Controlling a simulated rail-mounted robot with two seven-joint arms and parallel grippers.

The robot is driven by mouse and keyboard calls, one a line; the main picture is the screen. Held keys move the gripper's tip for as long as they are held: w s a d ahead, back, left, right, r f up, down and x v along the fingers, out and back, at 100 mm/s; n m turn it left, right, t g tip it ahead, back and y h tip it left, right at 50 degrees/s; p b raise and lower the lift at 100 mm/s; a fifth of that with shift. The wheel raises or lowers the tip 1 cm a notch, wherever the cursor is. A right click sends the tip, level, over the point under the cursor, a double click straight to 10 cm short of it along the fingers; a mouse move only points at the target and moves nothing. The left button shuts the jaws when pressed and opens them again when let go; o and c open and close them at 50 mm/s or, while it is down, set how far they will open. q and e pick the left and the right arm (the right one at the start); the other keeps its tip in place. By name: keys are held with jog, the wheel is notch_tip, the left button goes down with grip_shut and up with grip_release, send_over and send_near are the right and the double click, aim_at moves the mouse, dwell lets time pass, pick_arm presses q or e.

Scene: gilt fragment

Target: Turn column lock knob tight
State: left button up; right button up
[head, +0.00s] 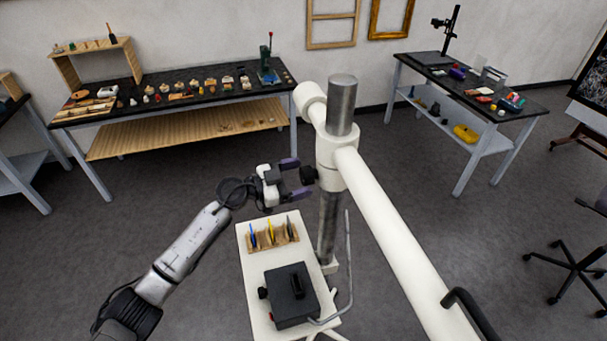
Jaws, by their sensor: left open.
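A grey metal column (341,108) stands upright in the middle of the head view, with a white collar (331,160) around it. A black lock knob (308,175) sticks out from the left side of the collar. My left gripper (297,178), with purple fingers, reaches in from the left. It is open, and its fingertips are at the knob, one above and one below in the picture. I cannot tell whether they touch it. My right gripper is out of view.
A white boom (395,235) slopes from the collar to the lower right. Below the gripper, a white stand tray (256,322) carries a black box (291,296) and a wooden tool rack (272,239). Workbenches stand at the back left (188,118) and back right (479,90).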

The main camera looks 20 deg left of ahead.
pick_arm(q)
jog(key=shift+x, duration=0.85)
jog(key=c, duration=0.9)
